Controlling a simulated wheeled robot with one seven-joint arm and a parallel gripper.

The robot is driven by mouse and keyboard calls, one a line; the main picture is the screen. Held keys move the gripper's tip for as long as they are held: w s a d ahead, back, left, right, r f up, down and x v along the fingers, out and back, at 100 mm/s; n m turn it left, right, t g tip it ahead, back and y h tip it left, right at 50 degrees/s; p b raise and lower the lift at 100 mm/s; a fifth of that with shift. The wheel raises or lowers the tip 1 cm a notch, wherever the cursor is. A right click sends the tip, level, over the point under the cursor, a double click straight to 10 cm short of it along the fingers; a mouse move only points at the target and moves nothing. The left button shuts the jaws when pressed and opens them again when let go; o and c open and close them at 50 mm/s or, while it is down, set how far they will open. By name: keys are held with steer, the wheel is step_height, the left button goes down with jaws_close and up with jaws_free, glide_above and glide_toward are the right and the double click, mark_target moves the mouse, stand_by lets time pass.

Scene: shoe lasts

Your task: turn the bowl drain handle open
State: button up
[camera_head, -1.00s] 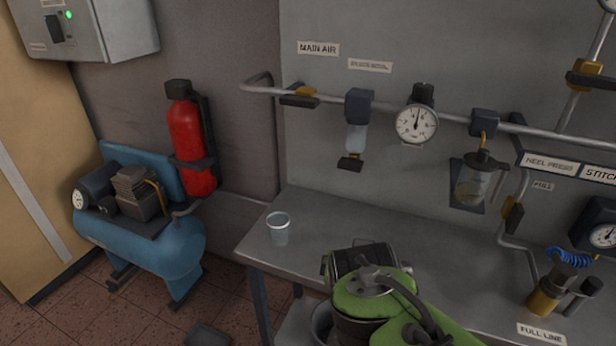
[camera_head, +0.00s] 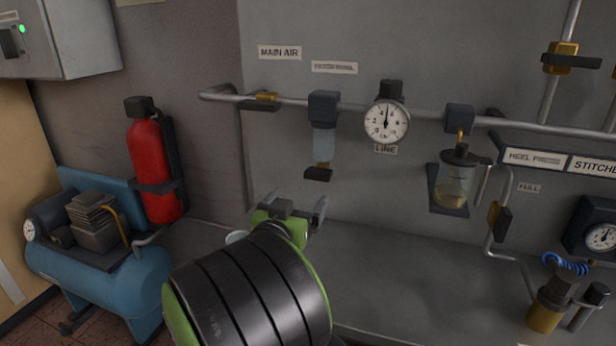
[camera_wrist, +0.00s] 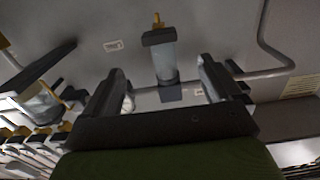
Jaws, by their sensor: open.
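The filter bowl (camera_head: 324,141) is a clear cup hanging under a dark head on the wall pipe. My gripper (camera_head: 294,208) is open and empty, below and slightly left of the handle in the head view. Its fingers (camera_wrist: 160,77) frame the bowl in the wrist view, apart from the handle. The exact depth gap is unclear.
A round gauge (camera_head: 386,122) and a second clear bowl (camera_head: 454,187) hang to the right. The pipe (camera_head: 415,115) runs along the wall above. A red extinguisher (camera_head: 153,165) and blue compressor (camera_head: 110,275) stand left.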

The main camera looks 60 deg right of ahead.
mark_target(316, 176)
steer(key=d, duration=0.3)
steer(key=w+d+p, duration=0.1)
steer(key=d, duration=0.3)
steer(key=d+p, duration=0.1)
steer(key=d, duration=0.3)
steer(key=shift+w+d, duration=0.15)
steer(key=shift+w, duration=0.2)
steer(key=shift+c, duration=0.4)
steer(key=c, duration=1)
